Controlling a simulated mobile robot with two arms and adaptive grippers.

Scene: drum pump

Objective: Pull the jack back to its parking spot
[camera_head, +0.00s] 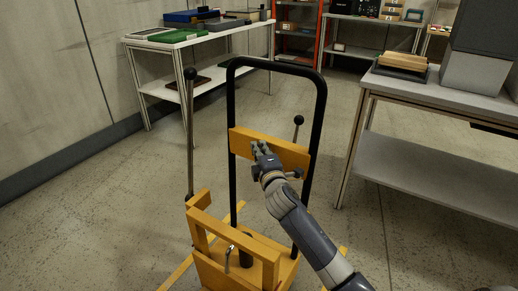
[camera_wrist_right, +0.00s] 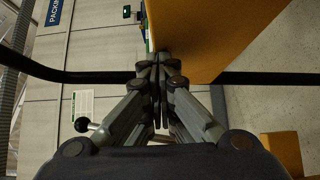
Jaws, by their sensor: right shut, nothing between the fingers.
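The jack is an orange frame with a tall black U-shaped handle (camera_head: 322,110) in the middle of the head view. An orange crossboard (camera_head: 290,152) spans the handle. Its orange base (camera_head: 235,270) stands low on the floor, partly cut off by the bottom edge. My right gripper (camera_head: 258,148) is shut and empty, its fingertips at the face of the crossboard. In the right wrist view the shut fingertips (camera_wrist_right: 153,62) lie beside the orange board (camera_wrist_right: 215,35); I cannot tell whether they touch. My left gripper is not in view.
A white table with a green item (camera_head: 172,36) stands back left. A workbench (camera_head: 440,90) with a lower shelf stands at right, close to the handle. A red shelf rack (camera_head: 320,40) is at the back. Floor (camera_head: 120,200) at left is clear. No parking mark is visible.

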